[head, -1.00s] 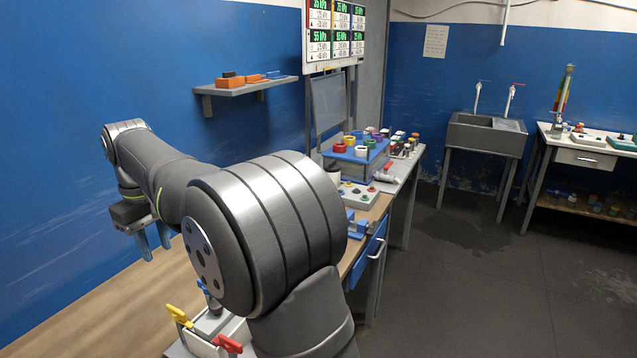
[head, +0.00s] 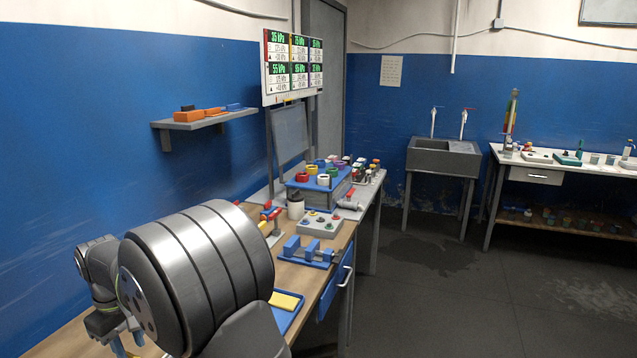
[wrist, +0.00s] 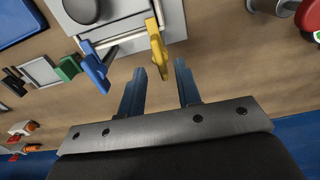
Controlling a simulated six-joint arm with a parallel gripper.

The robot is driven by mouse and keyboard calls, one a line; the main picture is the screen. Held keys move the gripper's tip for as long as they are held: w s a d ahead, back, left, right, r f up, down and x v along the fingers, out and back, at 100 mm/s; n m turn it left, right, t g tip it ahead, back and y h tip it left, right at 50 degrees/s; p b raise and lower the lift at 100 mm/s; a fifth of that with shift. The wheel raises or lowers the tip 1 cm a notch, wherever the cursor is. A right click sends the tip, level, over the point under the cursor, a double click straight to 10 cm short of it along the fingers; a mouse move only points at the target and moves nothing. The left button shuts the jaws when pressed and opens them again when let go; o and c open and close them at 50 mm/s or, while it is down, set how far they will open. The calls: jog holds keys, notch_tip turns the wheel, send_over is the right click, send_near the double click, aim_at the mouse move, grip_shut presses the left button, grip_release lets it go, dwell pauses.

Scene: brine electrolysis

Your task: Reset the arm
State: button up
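My gripper (wrist: 161,68) shows two blue fingers spread apart in the wrist view, with nothing held between them. In the head view my gripper (head: 127,346) is at the lower left, partly hidden behind my own arm. In the wrist view the tip of a yellow lever (wrist: 157,45) appears between the fingertips, beside the left one; I cannot tell its depth. The lever is at a grey-white apparatus (wrist: 125,22) on the wooden table (wrist: 225,55).
A blue handle (wrist: 95,67) and a green piece (wrist: 68,68) lie left of the yellow lever. A blue tray (head: 292,313), blue holder (head: 306,254) and button box (head: 309,228) sit along the bench. A wall shelf (head: 205,119) is above.

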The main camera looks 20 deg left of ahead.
aim_at(134, 357)
notch_tip(134, 357, down, 3)
jog(key=shift+f, duration=0.1)
jog(key=shift+r, duration=0.2)
notch_tip(134, 357, up, 17)
notch_tip(134, 357, down, 17)
jog(key=shift+f, duration=0.2)
jog(key=shift+n, duration=0.4)
jog(key=shift+r+n, duration=0.3)
jog(key=shift+r, duration=0.1)
notch_tip(134, 357, up, 17)
jog(key=f+n, duration=0.2)
jog(key=f, duration=0.3)
jog(key=f+n, duration=0.3)
jog(key=f, duration=0.2)
jog(key=f+n, duration=0.3)
jog(key=f, duration=0.2)
jog(key=shift+a+f, duration=0.15)
jog(key=shift+a, duration=0.05)
